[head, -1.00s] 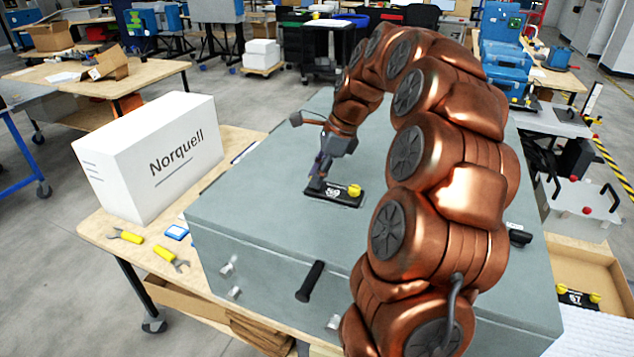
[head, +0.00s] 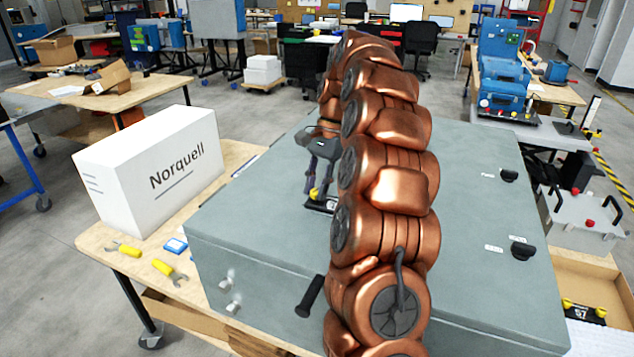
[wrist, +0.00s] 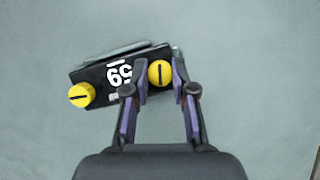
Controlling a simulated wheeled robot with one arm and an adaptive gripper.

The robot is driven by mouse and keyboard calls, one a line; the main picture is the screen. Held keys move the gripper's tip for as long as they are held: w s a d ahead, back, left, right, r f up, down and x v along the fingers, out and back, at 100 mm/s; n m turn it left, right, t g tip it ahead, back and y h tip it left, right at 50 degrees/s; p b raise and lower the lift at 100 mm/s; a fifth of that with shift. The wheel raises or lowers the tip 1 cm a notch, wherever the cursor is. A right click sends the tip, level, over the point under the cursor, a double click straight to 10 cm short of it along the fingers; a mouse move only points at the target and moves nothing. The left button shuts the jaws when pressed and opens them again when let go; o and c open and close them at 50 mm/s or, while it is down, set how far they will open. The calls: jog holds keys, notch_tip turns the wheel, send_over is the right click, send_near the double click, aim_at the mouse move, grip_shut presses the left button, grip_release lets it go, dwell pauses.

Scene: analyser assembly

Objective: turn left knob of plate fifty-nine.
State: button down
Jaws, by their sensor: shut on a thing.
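Plate fifty-nine is a small black plate (head: 318,206) lying on the grey cabinet top, partly hidden behind my arm in the head view. In the wrist view the plate (wrist: 119,77) is tilted and its number appears upside down. It carries two yellow knobs. The left knob (wrist: 160,74) appears on the right there, its slot upright in the picture. The other knob (wrist: 81,95) is free, its slot nearly level. My gripper (wrist: 160,66) has one finger on each side of the left knob and is shut on it. Its fingers also show in the head view (head: 315,190).
The grey cabinet (head: 265,215) has black handles (head: 522,249) on its right side. A white Norquell box (head: 152,170) and yellow-handled tools (head: 168,270) are on the wooden bench at left. Another plate with yellow knobs, marked 57 (head: 583,313), lies at lower right.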

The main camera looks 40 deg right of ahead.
jog(key=shift+d+r+n+p, duration=0.1)
jog(key=shift+n+p, duration=0.2)
jog(key=n+g+h+p, duration=0.1)
jog(key=n+p, duration=0.2)
jog(key=n, duration=0.1)
jog(key=shift+g, duration=0.4)
jog(key=shift+f+n+g+h+p, duration=0.2)
jog(key=shift+n+g+h+p, duration=0.15)
jog(key=shift+n, duration=1.25)
jog(key=shift+w+a+n+h, duration=0.1)
jog(key=shift+a+n+h, duration=0.15)
jog(key=shift+n, duration=0.15)
jog(key=shift+f+n+g+h, duration=0.1)
jog(key=shift+n+g+h, duration=0.3)
jog(key=shift+n, duration=0.9)
jog(key=shift+a+n, duration=0.1)
jog(key=shift+n, duration=0.2)
jog(key=shift+n+h+b, duration=0.3)
jog(key=shift+n+b, duration=0.05)
jog(key=shift+n, duration=0.05)
